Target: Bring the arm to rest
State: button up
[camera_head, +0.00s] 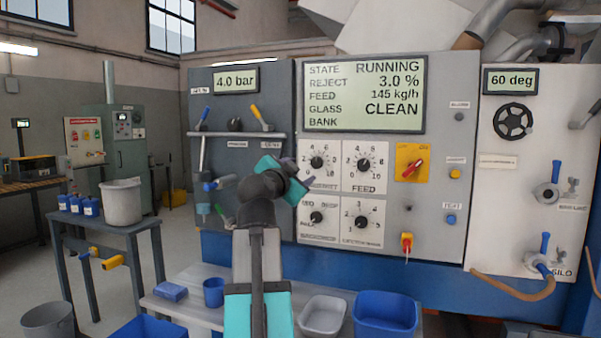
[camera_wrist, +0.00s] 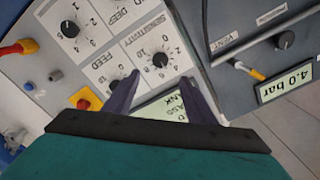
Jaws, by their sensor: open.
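My arm rises from the bottom middle of the head view and bends at a dark elbow in front of the control panel (camera_head: 440,235). My gripper (camera_head: 291,163) is near the panel's left edge, beside the sensitivity knob (camera_head: 317,163). In the wrist view my gripper (camera_wrist: 160,90) shows two dark fingers spread apart with nothing between them. The sensitivity knob also shows there (camera_wrist: 160,60), just beyond the fingers. The display (camera_head: 364,95) reads RUNNING, reject 3.0 %, feed 145 kg/h, glass CLEAN. I cannot tell the exact gap between the fingers and the panel.
A pressure display (camera_head: 236,80) reads 4.0 bar on the left grey panel. A white bench below holds a blue cup (camera_head: 213,292), a grey tray (camera_head: 322,316) and a blue bin (camera_head: 386,314). A side table at left holds a grey bucket (camera_head: 122,203).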

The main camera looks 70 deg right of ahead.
jog(key=shift+f, duration=0.1)
dwell(0.3)
